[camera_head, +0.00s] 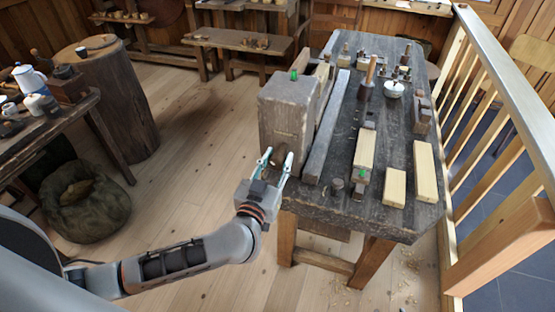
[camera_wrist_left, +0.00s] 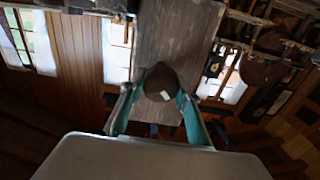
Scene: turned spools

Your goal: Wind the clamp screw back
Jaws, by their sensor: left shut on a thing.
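The clamp screw shows as a dark brown rounded head (camera_wrist_left: 163,76) with a small pale mark, in the middle of the left wrist view. It sticks out of the end face of the big grey wooden vise block (camera_head: 284,108) at the near left corner of the workbench. My left gripper (camera_head: 277,157) is at that end face, its two teal fingers one on each side of the head, shut on it. In the head view the head is mostly hidden between the fingers. My right gripper is not in view.
The workbench (camera_head: 400,222) carries a long grey bar (camera_head: 327,128), pale wood blocks (camera_head: 395,187), a white pot (camera_head: 393,89) and several small tools. A wooden railing (camera_head: 500,85) runs along its right side. The plank floor (camera_head: 190,175) left of the bench is clear.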

